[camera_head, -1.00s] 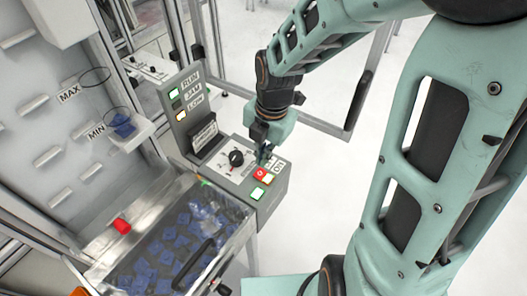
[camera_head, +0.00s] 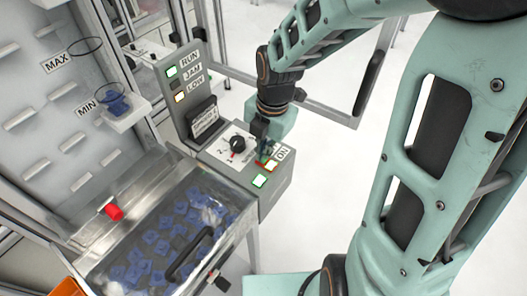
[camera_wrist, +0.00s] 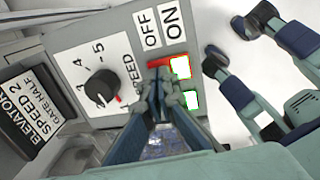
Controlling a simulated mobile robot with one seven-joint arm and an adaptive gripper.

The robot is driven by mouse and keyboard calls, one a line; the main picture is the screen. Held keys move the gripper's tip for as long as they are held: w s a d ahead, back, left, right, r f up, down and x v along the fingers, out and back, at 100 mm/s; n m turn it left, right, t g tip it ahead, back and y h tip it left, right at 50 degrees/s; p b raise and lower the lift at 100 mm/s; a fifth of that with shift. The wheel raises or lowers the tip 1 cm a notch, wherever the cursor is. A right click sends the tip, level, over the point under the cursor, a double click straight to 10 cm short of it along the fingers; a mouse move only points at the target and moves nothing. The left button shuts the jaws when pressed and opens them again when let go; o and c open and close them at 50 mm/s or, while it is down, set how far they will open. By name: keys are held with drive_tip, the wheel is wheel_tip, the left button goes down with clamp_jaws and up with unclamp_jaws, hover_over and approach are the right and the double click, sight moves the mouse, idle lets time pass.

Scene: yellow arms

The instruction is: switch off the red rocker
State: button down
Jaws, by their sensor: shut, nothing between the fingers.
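The red rocker (camera_wrist: 157,62) is on the grey control panel, below the OFF and ON labels. In the wrist view a red strip shows under OFF, beside a bright lit face (camera_wrist: 181,67) under ON. My gripper (camera_wrist: 160,76) is shut and empty, its fingertips at the rocker's red end and covering part of it. In the head view my gripper (camera_head: 264,152) points down over the panel and hides most of the red part; the lit face (camera_head: 271,165) shows beside it. I cannot tell whether the tips touch the rocker.
A lit green-edged button (camera_head: 259,181) sits close to the rocker. A black speed knob (camera_head: 237,144) is to the left. An upright lamp panel (camera_head: 181,84) stands behind. A clear-lidded bin (camera_head: 165,240) of blue parts with a black handle is in front. Free floor lies right.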

drive_tip(key=shift+a+f, duration=0.15)
drive_tip(key=shift+f, duration=0.15)
drive_tip(key=shift+s+d+r+p, duration=0.2)
drive_tip(key=shift+s+d+p, duration=0.25)
drive_tip(key=shift+d+p, duration=0.2)
